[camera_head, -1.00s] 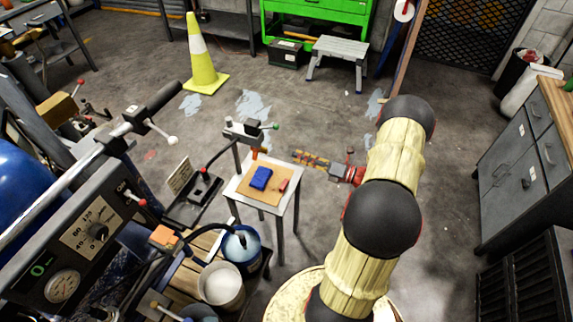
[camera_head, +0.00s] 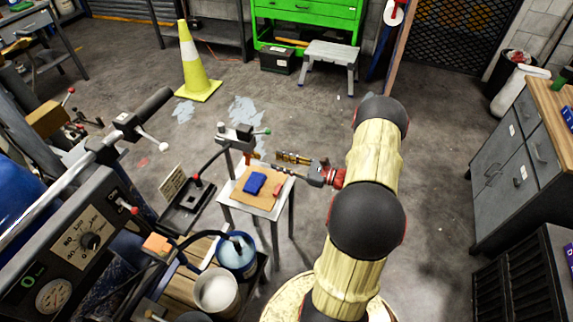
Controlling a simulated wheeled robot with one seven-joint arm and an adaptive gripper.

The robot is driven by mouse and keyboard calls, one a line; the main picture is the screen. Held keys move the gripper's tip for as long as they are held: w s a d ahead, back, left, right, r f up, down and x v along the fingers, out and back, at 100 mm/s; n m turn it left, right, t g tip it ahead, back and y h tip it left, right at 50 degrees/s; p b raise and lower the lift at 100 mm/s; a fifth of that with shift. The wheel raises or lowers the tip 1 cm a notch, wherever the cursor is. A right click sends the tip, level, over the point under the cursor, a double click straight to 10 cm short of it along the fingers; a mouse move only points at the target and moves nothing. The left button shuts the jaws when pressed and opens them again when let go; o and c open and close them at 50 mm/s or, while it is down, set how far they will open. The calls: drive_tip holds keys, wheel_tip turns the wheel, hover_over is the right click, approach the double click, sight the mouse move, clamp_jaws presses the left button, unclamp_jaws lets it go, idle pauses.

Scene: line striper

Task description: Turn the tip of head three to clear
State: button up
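A grey spray head (camera_head: 238,136) sits on a post above a small stand (camera_head: 258,208). It has a green-ended lever (camera_head: 262,132) on its right and a small orange-brown tip (camera_head: 249,157) hanging below. I cannot read a number on this head, nor which way the tip is set. My gripper (camera_head: 276,161) reaches in from the right, with its two fingers apart and pointing left toward the tip. The fingertips are just right of the tip and look empty. I cannot tell whether the lower finger touches it.
A blue cloth (camera_head: 254,183) and a small red item (camera_head: 278,189) lie on the stand's tan board. The striper's control panel (camera_head: 85,240) and handlebar fill the left. Buckets (camera_head: 217,290) stand in front. A yellow cone (camera_head: 197,75) stands behind. Floor right of the arm is clear.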

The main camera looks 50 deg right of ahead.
sight(260, 157)
drive_tip(key=shift+x, duration=3.65)
drive_tip(key=c, duration=0.4)
clamp_jaws()
